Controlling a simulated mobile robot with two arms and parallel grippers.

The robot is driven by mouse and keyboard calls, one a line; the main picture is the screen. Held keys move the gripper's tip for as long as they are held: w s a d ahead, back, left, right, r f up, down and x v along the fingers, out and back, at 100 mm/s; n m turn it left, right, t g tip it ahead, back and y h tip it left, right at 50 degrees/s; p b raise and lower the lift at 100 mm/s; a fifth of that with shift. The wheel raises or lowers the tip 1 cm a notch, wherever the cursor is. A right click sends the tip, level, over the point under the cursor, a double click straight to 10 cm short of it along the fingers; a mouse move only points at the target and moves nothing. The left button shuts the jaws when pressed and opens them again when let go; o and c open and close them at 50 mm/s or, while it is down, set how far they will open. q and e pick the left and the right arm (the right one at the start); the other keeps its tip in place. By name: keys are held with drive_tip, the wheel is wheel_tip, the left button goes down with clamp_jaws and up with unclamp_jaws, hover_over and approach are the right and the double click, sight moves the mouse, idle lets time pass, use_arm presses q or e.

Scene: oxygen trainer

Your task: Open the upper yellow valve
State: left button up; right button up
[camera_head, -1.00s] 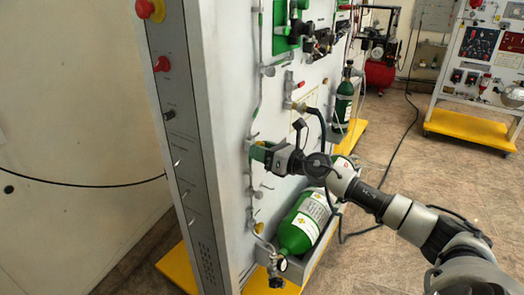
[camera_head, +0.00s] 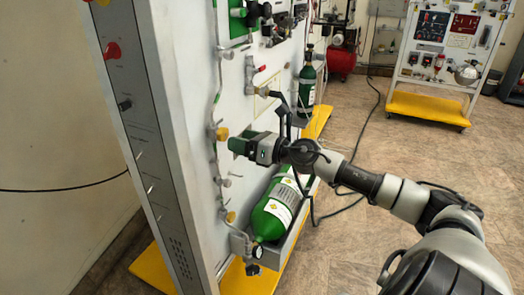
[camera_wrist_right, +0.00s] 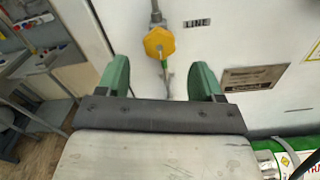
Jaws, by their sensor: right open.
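The upper yellow valve (camera_head: 221,133) is on a thin pipe on the panel's front face. In the right wrist view a yellow valve knob (camera_wrist_right: 159,42) sits beyond the fingertips, roughly centred between them. My right gripper (camera_head: 238,146) is just right of and below the upper valve in the head view. In the wrist view its green fingers (camera_wrist_right: 160,78) are apart with nothing between them, and a gap to the knob shows. A lower yellow valve (camera_head: 231,216) is further down the same pipe. My left gripper is not in view.
A green cylinder (camera_head: 273,213) lies in a tray at the panel's foot, below my right arm. Another green cylinder (camera_head: 307,85) stands further back. A dark hose hangs near my wrist. The floor (camera_head: 365,245) to the right is open.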

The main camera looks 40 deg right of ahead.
drive_tip(key=shift+b+v, duration=0.55)
drive_tip(key=shift+v, duration=2.35)
